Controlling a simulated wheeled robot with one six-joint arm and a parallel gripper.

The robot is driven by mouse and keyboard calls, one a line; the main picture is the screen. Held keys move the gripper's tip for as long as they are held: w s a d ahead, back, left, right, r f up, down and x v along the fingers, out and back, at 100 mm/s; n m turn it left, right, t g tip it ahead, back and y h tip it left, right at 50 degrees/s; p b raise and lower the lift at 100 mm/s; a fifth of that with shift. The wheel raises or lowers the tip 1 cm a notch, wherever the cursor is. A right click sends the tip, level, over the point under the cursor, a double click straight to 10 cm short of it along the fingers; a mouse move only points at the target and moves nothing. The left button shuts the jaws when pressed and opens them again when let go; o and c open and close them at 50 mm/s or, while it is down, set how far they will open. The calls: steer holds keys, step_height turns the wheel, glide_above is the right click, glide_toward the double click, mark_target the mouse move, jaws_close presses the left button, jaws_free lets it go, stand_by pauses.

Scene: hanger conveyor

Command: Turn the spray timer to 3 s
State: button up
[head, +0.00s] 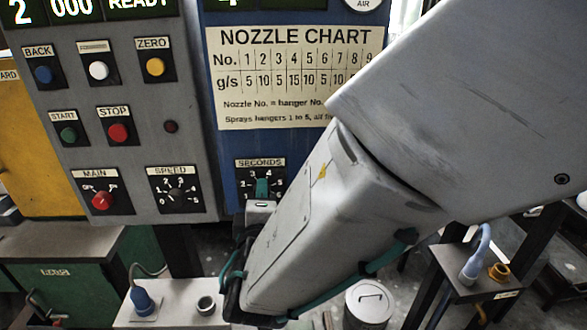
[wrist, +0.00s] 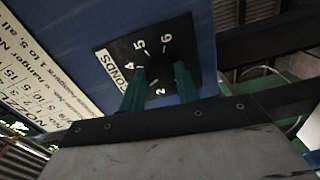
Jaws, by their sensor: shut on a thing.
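The spray timer (head: 280,177) is a black dial plate labelled SECONDS on the blue panel, low under the nozzle chart. My gripper (head: 262,188) reaches it from below, its green fingers around the knob. In the wrist view the two fingers of my gripper (wrist: 160,88) stand on either side of the dark knob (wrist: 158,73), shut on it. The fingers hide part of the dial, and I cannot tell which number the knob points to.
The nozzle chart (head: 294,85) is above the timer. The grey panel (head: 130,205) on the left has several buttons, a red MAIN switch (head: 102,200) and a SPEED dial (head: 180,200). Below are a grey box with a blue plug (head: 142,302) and a lidded bin (head: 370,305).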

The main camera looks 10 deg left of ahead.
stand_by(0.3)
steer(key=o, duration=1)
steer(key=shift+s, duration=0.1)
steer(key=v, duration=0.7)
steer(key=shift+s+d, duration=0.1)
steer(key=shift+s, duration=0.2)
